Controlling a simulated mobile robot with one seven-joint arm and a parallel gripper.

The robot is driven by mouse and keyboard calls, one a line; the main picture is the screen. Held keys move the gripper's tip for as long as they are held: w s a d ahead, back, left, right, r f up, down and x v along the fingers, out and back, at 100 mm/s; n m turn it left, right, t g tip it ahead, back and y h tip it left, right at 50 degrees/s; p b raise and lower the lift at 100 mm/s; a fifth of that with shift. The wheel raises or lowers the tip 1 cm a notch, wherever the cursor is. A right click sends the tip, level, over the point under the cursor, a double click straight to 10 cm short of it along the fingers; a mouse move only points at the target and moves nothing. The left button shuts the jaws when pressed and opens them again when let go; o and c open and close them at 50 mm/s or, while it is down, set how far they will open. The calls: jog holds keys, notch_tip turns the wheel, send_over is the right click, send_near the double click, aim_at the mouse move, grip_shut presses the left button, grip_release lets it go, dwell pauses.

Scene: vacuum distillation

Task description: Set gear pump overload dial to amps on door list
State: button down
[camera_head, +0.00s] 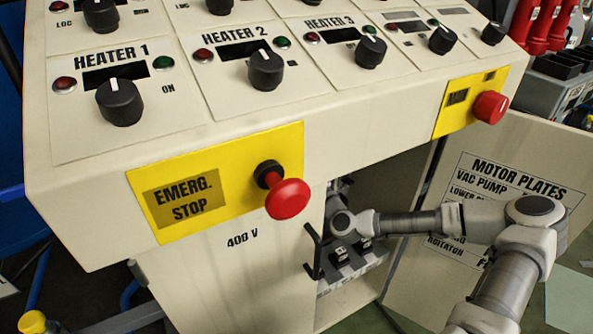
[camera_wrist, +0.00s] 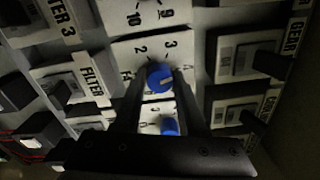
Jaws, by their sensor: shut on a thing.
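In the wrist view my gripper (camera_wrist: 160,80) is shut on a blue dial (camera_wrist: 160,76), with one dark finger on each side of it. The dial has a pale pointer mark, and printed numbers such as 2 and 3 show on the white plate (camera_wrist: 128,49) around it. A second blue dial (camera_wrist: 170,126) lies just below it. In the head view the door list (camera_head: 522,172), headed MOTOR PLATES, hangs on the open door. My arm covers much of it, so the gear pump line and amps cannot be read. My fingers are hidden inside the cabinet in the head view.
The cabinet (camera_head: 225,270) has a narrow opening between its front and the open door (camera_head: 405,290). Red emergency stop button (camera_head: 288,199) sticks out near my arm. In the wrist view, labelled modules stand on both sides, including one marked GEAR (camera_wrist: 293,38).

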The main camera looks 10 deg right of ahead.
jog(key=shift+m, duration=1.4)
jog(key=shift+c, duration=2.4)
grip_release()
jog(key=s+d+r+p, duration=0.4)
jog(key=s+d+r, duration=0.2)
jog(key=d+r, duration=0.4)
jog(key=shift+r, duration=0.5)
